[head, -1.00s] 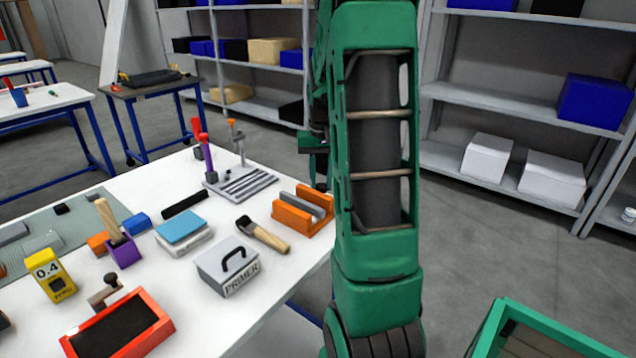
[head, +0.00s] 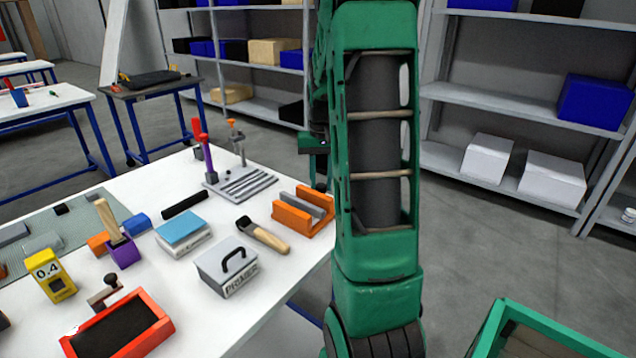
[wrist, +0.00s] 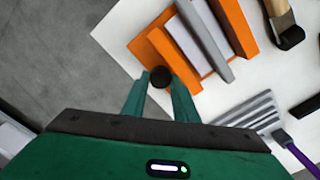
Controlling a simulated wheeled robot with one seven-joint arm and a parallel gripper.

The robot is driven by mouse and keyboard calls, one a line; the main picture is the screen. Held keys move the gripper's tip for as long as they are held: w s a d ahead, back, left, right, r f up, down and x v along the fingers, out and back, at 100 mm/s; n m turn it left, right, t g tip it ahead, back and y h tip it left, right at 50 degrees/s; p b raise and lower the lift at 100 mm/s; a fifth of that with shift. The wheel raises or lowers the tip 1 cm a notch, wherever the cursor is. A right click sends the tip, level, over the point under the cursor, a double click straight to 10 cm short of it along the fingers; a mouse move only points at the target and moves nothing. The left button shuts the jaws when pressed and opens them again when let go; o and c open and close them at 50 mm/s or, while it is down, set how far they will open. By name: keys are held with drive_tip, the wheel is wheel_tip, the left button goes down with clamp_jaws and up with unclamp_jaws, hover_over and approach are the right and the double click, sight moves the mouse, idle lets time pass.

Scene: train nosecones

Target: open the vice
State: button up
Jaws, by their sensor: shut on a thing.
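The vice (head: 291,213) is an orange block with grey jaws near the right edge of the white table. In the wrist view the vice (wrist: 235,28) shows two orange sides, a grey jaw bar (wrist: 205,40) and a pale strip beside it. A dark round knob (wrist: 160,77) is at the vice's near end. My gripper (wrist: 160,84) has its two green fingers on either side of the knob, shut on it. In the head view my arm hides most of the gripper and the vice's right end.
A grey slotted plate (head: 245,186) with a purple-handled clamp stands behind the vice. A wooden-handled brush (head: 264,234) and a grey primer box (head: 226,266) lie to the left. A green-framed crate (head: 490,330) is at the lower right.

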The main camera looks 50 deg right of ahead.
drive_tip(key=shift+s+a+f, duration=0.1)
drive_tip(key=shift+a+f, duration=0.05)
drive_tip(key=shift+a, duration=0.25)
drive_tip(key=o, duration=1.1)
drive_tip(key=shift+c, duration=0.2)
